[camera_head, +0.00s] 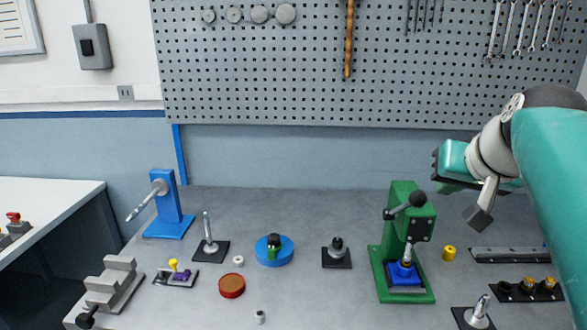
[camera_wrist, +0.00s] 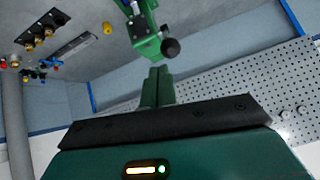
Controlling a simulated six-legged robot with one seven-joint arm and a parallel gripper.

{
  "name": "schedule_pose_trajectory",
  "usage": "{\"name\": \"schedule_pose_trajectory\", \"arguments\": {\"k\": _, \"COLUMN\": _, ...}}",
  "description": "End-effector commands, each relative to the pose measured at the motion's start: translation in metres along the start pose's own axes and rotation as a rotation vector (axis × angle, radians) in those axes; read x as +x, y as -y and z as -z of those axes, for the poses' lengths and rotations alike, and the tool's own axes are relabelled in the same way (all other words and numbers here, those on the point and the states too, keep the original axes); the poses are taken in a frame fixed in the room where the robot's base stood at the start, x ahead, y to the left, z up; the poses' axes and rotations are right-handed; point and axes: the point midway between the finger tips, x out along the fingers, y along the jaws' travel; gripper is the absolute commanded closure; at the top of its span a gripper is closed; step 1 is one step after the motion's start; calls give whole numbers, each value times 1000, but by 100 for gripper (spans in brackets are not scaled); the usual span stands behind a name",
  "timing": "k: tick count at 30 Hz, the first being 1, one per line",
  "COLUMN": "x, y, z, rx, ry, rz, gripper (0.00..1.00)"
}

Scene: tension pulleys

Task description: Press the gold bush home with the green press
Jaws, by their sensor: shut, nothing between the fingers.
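The green press (camera_head: 399,218) stands on the bench right of centre in the head view. Its lever with a black ball knob (camera_head: 417,199) points up to the right. A blue block (camera_head: 404,273) sits on its base under the ram; I cannot tell whether a bush is in it. A yellow-gold bush (camera_head: 449,253) stands on the bench just right of the press. My gripper (camera_head: 440,164) is up at the right, above the bench and apart from the press. In the wrist view, its fingers (camera_wrist: 157,72) are together and empty, with the press (camera_wrist: 145,35) beyond them.
A black rack (camera_head: 530,289) with gold-topped pieces and a grey rail (camera_head: 508,255) lie at the right. A black-based post (camera_head: 336,252) and a blue round fixture (camera_head: 273,250) stand left of the press. The pegboard (camera_head: 370,70) is behind.

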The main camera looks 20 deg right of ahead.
Motion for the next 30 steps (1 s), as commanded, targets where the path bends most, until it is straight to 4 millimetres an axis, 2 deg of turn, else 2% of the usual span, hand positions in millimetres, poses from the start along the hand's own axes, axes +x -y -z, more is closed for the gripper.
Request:
{"name": "schedule_pose_trajectory", "arguments": {"k": 7, "x": 2, "y": 5, "z": -2, "rx": -8, "ry": 5, "rz": 7, "gripper": 100}}
{"name": "schedule_pose_trajectory", "arguments": {"k": 11, "x": 17, "y": 36, "z": -24, "rx": -60, "ry": 46, "rz": 49, "gripper": 100}}
{"name": "schedule_pose_trajectory", "arguments": {"k": 14, "x": 35, "y": 80, "z": -61, "rx": -140, "ry": 105, "rz": 101, "gripper": 100}}
{"name": "schedule_pose_trajectory", "arguments": {"k": 18, "x": 54, "y": 142, "z": -136, "rx": -288, "ry": 200, "rz": 172, "gripper": 100}}
{"name": "schedule_pose_trajectory", "arguments": {"k": 21, "x": 62, "y": 173, "z": -194, "rx": -404, "ry": 256, "rz": 209, "gripper": 100}}
{"name": "schedule_pose_trajectory", "arguments": {"k": 24, "x": 65, "y": 190, "z": -242, "rx": -501, "ry": 294, "rz": 230, "gripper": 100}}
{"name": "schedule_pose_trajectory", "arguments": {"k": 27, "x": 66, "y": 197, "z": -271, "rx": -561, "ry": 314, "rz": 241, "gripper": 100}}
{"name": "schedule_pose_trajectory", "arguments": {"k": 30, "x": 67, "y": 198, "z": -283, "rx": -586, "ry": 322, "rz": 242, "gripper": 80}}
